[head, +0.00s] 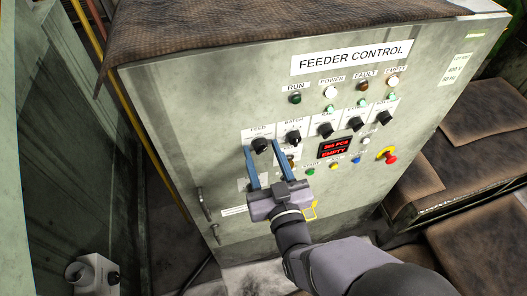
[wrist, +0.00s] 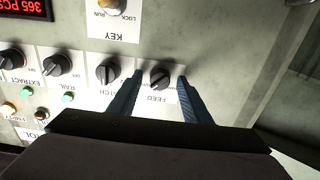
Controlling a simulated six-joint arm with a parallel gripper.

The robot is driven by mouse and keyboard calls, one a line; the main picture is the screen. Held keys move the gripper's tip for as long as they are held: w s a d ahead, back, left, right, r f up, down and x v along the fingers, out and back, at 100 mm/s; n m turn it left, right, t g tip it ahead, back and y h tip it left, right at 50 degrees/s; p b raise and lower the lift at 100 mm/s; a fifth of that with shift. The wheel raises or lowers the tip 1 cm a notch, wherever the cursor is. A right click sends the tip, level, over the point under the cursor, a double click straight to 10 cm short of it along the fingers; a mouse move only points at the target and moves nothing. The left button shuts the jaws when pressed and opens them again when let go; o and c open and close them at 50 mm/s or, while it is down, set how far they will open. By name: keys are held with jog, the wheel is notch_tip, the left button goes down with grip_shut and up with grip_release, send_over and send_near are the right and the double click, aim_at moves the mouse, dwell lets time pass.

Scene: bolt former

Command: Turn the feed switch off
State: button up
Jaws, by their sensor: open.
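The feed switch (head: 260,145) is a black rotary knob on a white plate marked FEED, at the left end of the knob row on the feeder control cabinet (head: 225,110). In the wrist view the feed knob (wrist: 160,78) sits between the two blue fingers, with the picture upside down. My gripper (head: 263,148) is open, one finger on each side of the knob. I see a gap between the knob and each finger in the wrist view (wrist: 162,82). Whether the fingers touch the panel cannot be told. The fingers hide part of the plate's lettering.
The BATCH knob (head: 293,137) is close beside the right-hand finger, with several more knobs beyond it. A red stop button (head: 391,159) and a key switch (wrist: 112,5) are nearby. A door handle (head: 204,204) is lower left.

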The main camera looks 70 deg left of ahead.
jog(key=c, duration=1)
jog(key=shift+c, duration=0.2)
jog(key=shift+n+b, duration=0.3)
jog(key=shift+b, duration=0.1)
jog(key=n+b, duration=0.4)
jog(key=shift+f, duration=0.15)
jog(key=shift+n+b, duration=1.8)
jog(key=shift+n, duration=0.3)
jog(key=shift+r, duration=0.2)
